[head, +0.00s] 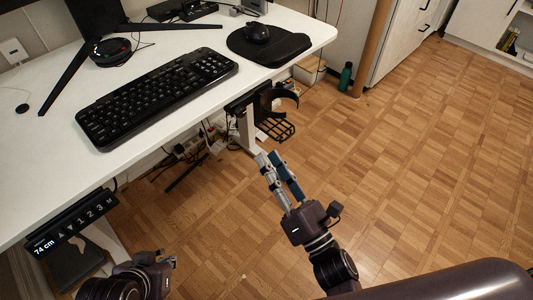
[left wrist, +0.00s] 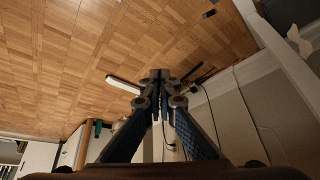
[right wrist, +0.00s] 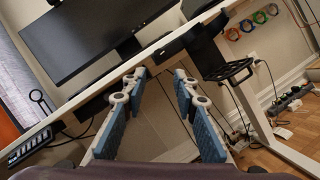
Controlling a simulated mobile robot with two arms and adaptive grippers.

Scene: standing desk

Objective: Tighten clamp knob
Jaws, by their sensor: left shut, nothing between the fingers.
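A black clamp-on holder with a ring (head: 280,98) and a wire basket (head: 278,130) hangs at the desk's right front edge. In the right wrist view its clamp part (right wrist: 203,42) is at the desk edge, above the basket (right wrist: 228,70). I cannot make out the clamp knob. My right gripper (head: 270,160) is below and in front of the holder, clear of it; its fingers are apart and empty in the right wrist view (right wrist: 160,82). My left gripper (head: 172,262) is low at the front left, its fingers together and empty in the left wrist view (left wrist: 160,78).
The white desk (head: 210,110) carries a keyboard (head: 158,95), a mouse (head: 257,32) on a pad, and a monitor stand. A height control panel (head: 72,222) is under the front edge. Cables and a power strip (head: 190,147) lie beneath. The wooden floor (head: 420,170) at right is clear.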

